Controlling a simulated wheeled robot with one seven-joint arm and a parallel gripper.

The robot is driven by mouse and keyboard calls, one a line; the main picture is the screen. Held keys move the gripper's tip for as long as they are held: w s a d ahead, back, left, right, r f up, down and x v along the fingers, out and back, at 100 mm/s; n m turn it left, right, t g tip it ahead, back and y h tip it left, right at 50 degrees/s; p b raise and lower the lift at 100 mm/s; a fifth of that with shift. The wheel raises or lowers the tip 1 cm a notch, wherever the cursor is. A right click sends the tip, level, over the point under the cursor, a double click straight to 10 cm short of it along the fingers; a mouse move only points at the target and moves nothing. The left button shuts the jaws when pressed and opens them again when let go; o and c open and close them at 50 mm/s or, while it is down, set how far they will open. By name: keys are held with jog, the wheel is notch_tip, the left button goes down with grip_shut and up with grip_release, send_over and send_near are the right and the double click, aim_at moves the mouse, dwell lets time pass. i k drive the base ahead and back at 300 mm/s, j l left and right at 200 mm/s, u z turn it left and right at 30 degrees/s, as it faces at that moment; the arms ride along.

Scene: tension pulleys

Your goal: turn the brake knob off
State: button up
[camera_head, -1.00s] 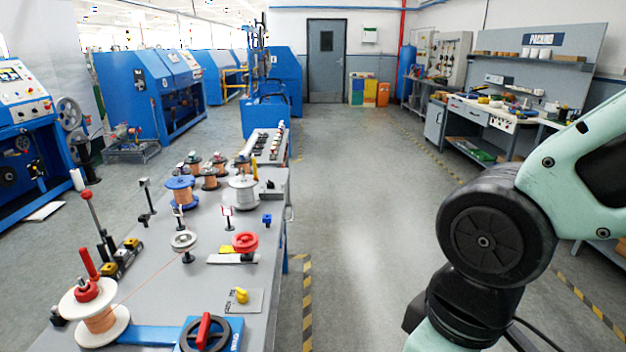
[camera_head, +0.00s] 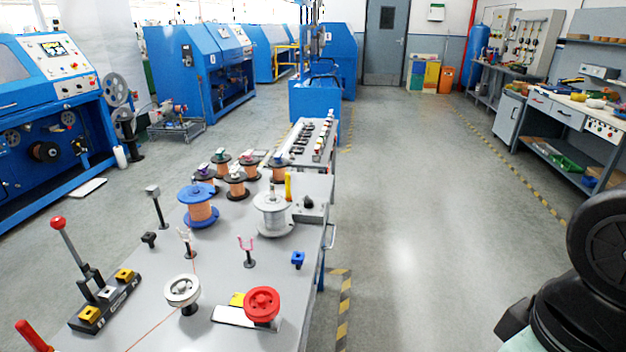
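No label marks a brake knob, so I cannot tell for sure which part it is. A small grey box with a dark knob (camera_head: 309,203) stands at the bench's right edge. A silver pulley (camera_head: 183,292) stands left of the red one. My gripper is out of view; only part of my arm shows at the lower right, apart from the bench.
A red-ball lever (camera_head: 58,223) rises from a black base at the bench's left. A blue spool (camera_head: 199,205) and a silver spool (camera_head: 272,214) stand mid-bench. Blue machines line the left. The floor (camera_head: 410,230) right of the bench is clear.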

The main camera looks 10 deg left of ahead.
aim_at(308, 202)
jog(key=i, duration=1.55)
jog(key=i+u, duration=0.2)
jog(key=u, duration=0.2)
jog(key=i+u, duration=0.25)
jog(key=u, duration=0.15)
